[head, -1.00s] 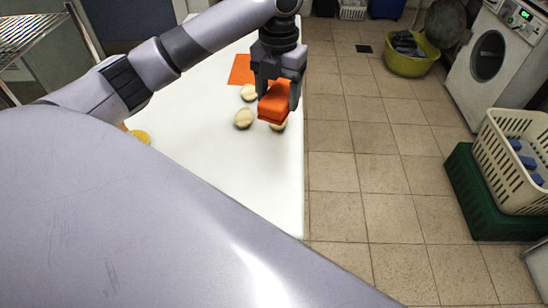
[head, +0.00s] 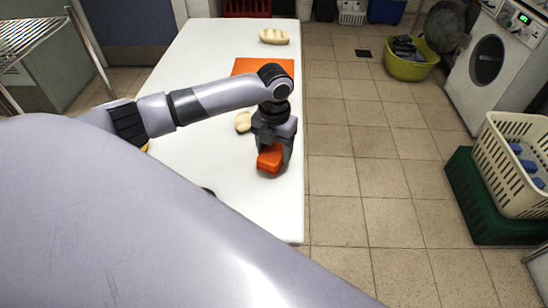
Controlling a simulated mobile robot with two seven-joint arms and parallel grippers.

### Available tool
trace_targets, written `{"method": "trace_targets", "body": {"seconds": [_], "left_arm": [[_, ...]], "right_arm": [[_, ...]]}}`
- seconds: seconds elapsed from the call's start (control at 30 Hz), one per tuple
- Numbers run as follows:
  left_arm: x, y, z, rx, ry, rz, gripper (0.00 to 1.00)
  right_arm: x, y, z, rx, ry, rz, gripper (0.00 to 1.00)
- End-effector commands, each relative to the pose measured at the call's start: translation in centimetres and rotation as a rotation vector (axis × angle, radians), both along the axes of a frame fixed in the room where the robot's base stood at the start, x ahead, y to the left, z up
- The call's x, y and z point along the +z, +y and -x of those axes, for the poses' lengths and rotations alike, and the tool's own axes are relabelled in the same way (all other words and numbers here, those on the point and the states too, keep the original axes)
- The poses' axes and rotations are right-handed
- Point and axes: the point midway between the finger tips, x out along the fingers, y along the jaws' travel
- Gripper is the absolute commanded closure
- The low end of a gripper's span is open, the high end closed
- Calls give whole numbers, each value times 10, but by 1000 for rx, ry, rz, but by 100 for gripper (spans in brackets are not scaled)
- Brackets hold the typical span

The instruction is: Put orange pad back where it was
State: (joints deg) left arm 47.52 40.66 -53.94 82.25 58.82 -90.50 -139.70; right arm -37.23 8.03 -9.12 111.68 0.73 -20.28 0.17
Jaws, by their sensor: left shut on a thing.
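The orange pad (head: 270,158) is a small red-orange block. My left gripper (head: 272,153) is shut on it, pointing down over the right side of the white table (head: 215,185). I cannot tell whether the pad touches the table. A flat orange mat (head: 250,67) lies farther back on the table, partly hidden by my left arm. A pale round bun or potato-like thing (head: 243,122) sits just left of the gripper. My right gripper is not in view.
A pale loaf-like thing (head: 274,36) lies at the table's far end. The table's right edge is close to the gripper, with tiled floor (head: 370,190) beyond. A green-yellow tub (head: 408,66), a washing machine (head: 492,60) and a cream basket (head: 505,170) stand to the right.

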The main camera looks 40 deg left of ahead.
Motion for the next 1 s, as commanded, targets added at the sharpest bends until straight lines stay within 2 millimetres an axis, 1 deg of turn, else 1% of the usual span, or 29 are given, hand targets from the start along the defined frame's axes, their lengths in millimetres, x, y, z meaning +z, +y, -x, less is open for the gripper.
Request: {"method": "trace_targets", "body": {"seconds": [0.1, 0.2, 0.27, 0.43, 0.47, 0.5, 0.53, 0.83, 0.93, 1.0], "left_arm": [[-20, 0, 1, 0, 5, -1, 61], [-33, 0, 1, 0, 4, -1, 61], [-36, 0, 1, 0, 2, -1, 61], [-36, 0, 0, 0, 1, -1, 61], [-36, 0, 1, 0, 1, -1, 27], [-36, 0, 1, 0, 1, -1, 14], [-36, 0, 1, 0, 1, -1, 11], [-34, 0, 0, 0, 1, -2, 11], [-26, 1, 0, -1, -1, -1, 11], [-15, 1, 0, 0, -2, -2, 11]], "right_arm": [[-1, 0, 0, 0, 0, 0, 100], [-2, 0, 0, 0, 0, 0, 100], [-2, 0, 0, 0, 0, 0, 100], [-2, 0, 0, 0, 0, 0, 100], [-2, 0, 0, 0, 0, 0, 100], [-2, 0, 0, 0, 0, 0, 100], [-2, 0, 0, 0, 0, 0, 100], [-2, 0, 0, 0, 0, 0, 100], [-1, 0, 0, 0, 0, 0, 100], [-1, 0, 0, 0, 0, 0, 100]]}}
